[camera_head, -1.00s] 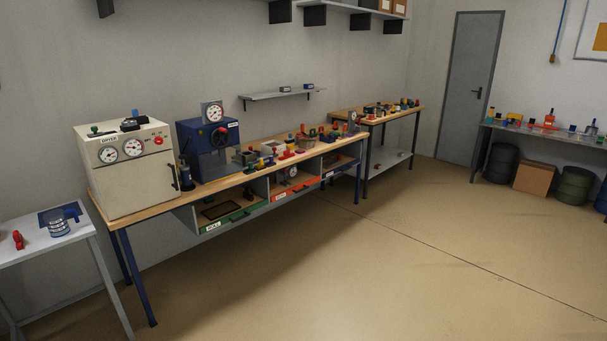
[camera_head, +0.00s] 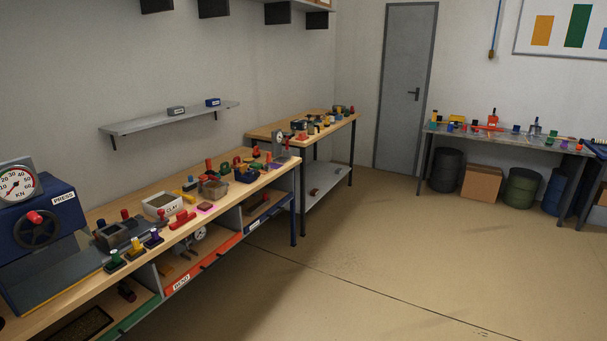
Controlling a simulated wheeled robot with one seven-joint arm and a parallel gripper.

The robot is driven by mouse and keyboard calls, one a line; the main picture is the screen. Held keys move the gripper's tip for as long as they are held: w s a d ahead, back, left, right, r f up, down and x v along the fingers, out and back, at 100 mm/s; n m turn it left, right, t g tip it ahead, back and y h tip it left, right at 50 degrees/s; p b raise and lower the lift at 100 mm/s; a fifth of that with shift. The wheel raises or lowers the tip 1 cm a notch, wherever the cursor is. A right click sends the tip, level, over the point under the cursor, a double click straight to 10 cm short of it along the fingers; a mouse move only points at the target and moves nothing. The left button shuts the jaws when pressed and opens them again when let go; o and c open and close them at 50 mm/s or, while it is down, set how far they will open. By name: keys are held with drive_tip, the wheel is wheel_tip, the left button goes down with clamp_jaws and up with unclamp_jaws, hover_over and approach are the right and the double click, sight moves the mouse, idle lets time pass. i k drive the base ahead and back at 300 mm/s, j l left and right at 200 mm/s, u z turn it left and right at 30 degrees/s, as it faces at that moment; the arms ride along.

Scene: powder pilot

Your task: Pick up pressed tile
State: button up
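I cannot tell any object for certain as the pressed tile. A small flat pink piece (camera_head: 205,206) lies on the wooden workbench (camera_head: 100,268) near its front edge, to the right of a white box labelled CLAY (camera_head: 163,213). The blue press (camera_head: 62,222) stands at the bench's left end, with a dial gauge on top and a red-knobbed handwheel. Its left side is cut off by the picture edge, and I see no tile in it. My gripper is not in view.
Coloured handled tools and small bins crowd the bench. Under it are open compartments, one with an orange front (camera_head: 203,262). A second table (camera_head: 262,131) stands behind, and a grey table (camera_head: 510,140) stands at the right. The floor (camera_head: 380,260) in front is clear.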

sight(205, 206)
drive_tip(key=i+u, duration=0.35)
drive_tip(key=i, duration=0.15)
drive_tip(key=i+u, duration=0.3)
drive_tip(key=i, duration=0.25)
drive_tip(key=i+l+u, duration=0.35)
drive_tip(key=i, duration=0.15)
drive_tip(key=i+l+u, duration=0.3)
drive_tip(key=i, duration=0.15)
drive_tip(key=i+l+u, duration=0.15)
drive_tip(key=i+u, duration=0.15)
drive_tip(key=u, duration=0.2)
drive_tip(key=i+l+u, duration=0.3)
drive_tip(key=u, duration=0.2)
drive_tip(key=i+l+u, duration=0.2)
drive_tip(key=l+u, duration=0.15)
drive_tip(key=u, duration=0.15)
drive_tip(key=i+l+u, duration=0.15)
drive_tip(key=l+u, duration=1.15)
drive_tip(key=l, duration=0.2)
drive_tip(key=l+u, duration=0.3)
drive_tip(key=l, duration=0.3)
drive_tip(key=i, duration=0.05)
